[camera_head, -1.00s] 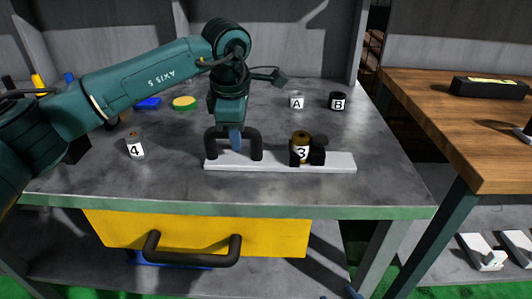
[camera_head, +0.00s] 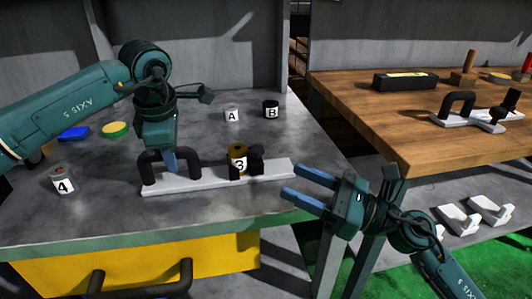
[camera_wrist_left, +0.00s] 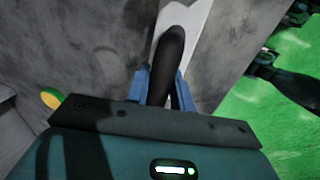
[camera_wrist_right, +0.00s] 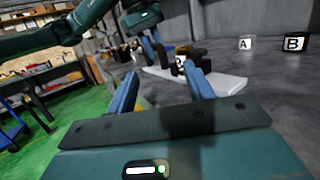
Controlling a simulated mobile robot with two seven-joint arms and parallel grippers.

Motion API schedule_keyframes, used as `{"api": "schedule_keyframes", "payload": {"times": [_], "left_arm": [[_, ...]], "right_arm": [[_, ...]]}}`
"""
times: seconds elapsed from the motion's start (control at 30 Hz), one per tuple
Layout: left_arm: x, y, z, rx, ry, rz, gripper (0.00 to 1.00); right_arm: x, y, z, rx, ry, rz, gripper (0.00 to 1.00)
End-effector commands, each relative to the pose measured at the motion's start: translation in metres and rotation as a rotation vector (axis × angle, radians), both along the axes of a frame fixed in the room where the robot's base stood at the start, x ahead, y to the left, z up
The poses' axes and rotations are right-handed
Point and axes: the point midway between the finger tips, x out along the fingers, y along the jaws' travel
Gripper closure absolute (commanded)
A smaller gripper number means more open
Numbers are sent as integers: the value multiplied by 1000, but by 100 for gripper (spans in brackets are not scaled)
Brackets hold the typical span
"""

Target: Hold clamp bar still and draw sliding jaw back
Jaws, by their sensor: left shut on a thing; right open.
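The clamp bar (camera_head: 212,181) is a long white bar lying on the grey table, with a black arched handle (camera_head: 146,166) at its left end. My left gripper (camera_head: 171,160) is shut on that handle; the left wrist view shows the black handle (camera_wrist_left: 172,55) between its fingers. The sliding jaw (camera_head: 256,160) is a black block toward the bar's right part, beside a brown-topped canister (camera_head: 238,160) labelled 3. My right gripper (camera_head: 300,186) is open and empty, its fingers pointing left near the bar's right end. The right wrist view shows the bar (camera_wrist_right: 222,82) beyond its fingers.
Canister 4 (camera_head: 63,180) stands at the left; canisters A (camera_head: 232,113) and B (camera_head: 271,109) stand behind the bar. A yellow drawer (camera_head: 140,272) is under the table's front edge. A wooden bench (camera_head: 400,110) stands at the right, with another handled white bar (camera_head: 475,122).

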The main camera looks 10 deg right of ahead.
Motion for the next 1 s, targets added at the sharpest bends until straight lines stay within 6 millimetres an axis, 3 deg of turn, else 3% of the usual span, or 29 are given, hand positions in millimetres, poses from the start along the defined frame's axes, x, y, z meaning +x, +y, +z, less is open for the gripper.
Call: {"api": "schedule_keyframes", "payload": {"times": [0.1,0.2,0.33,0.47,0.8,1.0], "left_arm": [[0,0,-1,1,2,-1,100],[0,0,-1,1,2,-1,100],[0,0,-1,1,2,-1,100],[0,0,-1,1,1,-1,100],[0,0,-1,1,1,-1,100],[0,0,-1,1,1,-1,100]], "right_arm": [[29,-30,-4,-113,38,16,48],[41,-48,-5,-153,79,21,48],[50,-55,-5,-174,105,23,48],[59,-44,-4,-172,108,25,48],[95,13,-4,-170,107,26,48],[110,34,-5,-170,109,24,48]]}}
